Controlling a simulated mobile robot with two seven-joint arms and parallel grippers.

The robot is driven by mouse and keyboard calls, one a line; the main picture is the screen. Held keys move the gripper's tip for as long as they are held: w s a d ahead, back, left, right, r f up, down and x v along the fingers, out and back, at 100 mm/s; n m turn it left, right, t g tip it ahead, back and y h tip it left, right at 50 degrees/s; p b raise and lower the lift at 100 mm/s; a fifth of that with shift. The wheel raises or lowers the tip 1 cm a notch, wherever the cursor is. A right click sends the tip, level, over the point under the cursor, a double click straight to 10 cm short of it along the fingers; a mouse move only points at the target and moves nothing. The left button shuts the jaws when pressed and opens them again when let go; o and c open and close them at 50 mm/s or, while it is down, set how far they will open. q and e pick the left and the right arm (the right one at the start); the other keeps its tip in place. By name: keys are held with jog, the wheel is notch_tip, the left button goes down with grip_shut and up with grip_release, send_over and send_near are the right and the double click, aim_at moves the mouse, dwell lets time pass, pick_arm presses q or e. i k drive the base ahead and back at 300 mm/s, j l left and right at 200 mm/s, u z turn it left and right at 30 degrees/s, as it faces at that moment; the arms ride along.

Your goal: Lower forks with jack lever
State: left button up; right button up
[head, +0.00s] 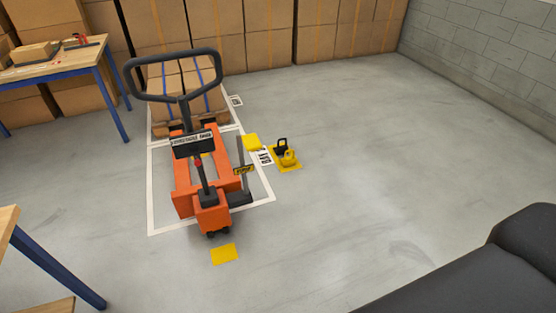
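An orange pallet jack (210,218) stands inside a white floor outline, its black loop handle (130,75) upright. A small red part shows on the handle column. The forks run back toward a pallet load of cartons (165,90); their tips are hidden, and I cannot tell their height. Neither of my grippers is in view.
Wooden tables with blue legs stand at the upper left (60,64) and lower left (52,262). A yellow chock-like item (289,158) with a black part sits on a yellow floor patch right of the jack. Stacked cartons (270,35) line the back.

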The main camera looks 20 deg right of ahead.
aim_at(197, 162)
jog(key=i+l, duration=0.95)
jog(key=l, duration=0.15)
jog(key=i+j+u, duration=0.05)
